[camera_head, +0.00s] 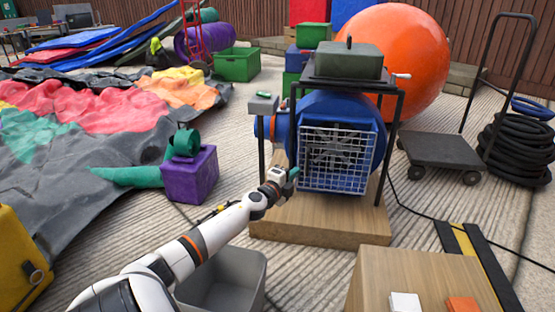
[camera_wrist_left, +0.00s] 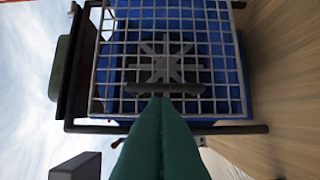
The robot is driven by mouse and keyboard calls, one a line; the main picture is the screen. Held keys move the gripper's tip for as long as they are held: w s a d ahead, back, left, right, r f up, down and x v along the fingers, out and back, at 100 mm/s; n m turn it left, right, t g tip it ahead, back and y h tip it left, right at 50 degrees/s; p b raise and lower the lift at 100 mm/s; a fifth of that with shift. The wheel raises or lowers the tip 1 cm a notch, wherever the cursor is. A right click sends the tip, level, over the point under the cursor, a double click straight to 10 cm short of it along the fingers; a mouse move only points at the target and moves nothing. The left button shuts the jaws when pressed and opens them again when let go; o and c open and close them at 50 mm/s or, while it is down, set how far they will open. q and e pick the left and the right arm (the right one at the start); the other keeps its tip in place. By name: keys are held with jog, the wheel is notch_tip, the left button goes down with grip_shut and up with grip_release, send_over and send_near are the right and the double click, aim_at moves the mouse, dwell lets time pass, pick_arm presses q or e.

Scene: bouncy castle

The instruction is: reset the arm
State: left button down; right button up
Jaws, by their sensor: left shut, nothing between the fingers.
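My left arm (camera_head: 205,235), white with an orange band, reaches from the bottom left toward the middle of the head view. Its gripper (camera_head: 294,173) is in front of the left side of a blue blower (camera_head: 368,142) with a white wire grille. In the left wrist view the green fingers (camera_wrist_left: 161,104) are shut together and empty, pointing at the grille (camera_wrist_left: 205,75). I cannot tell how wide the gap to the grille is. My right gripper is not in view.
The blower stands in a black frame (camera_head: 399,125) on a wooden base (camera_head: 325,222). A grey bin (camera_head: 250,285) is under my arm. A wooden box top (camera_head: 400,268) holds a white and an orange block. A purple block (camera_head: 188,178) sits left. A cart (camera_head: 440,152) stands right.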

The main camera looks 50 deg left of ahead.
pick_arm(q)
jog(key=s+a, duration=0.2)
jog(key=s, duration=0.2)
jog(key=shift+s+a+p, duration=0.1)
jog(key=shift+a+p, duration=0.2)
jog(key=shift+a, duration=0.1)
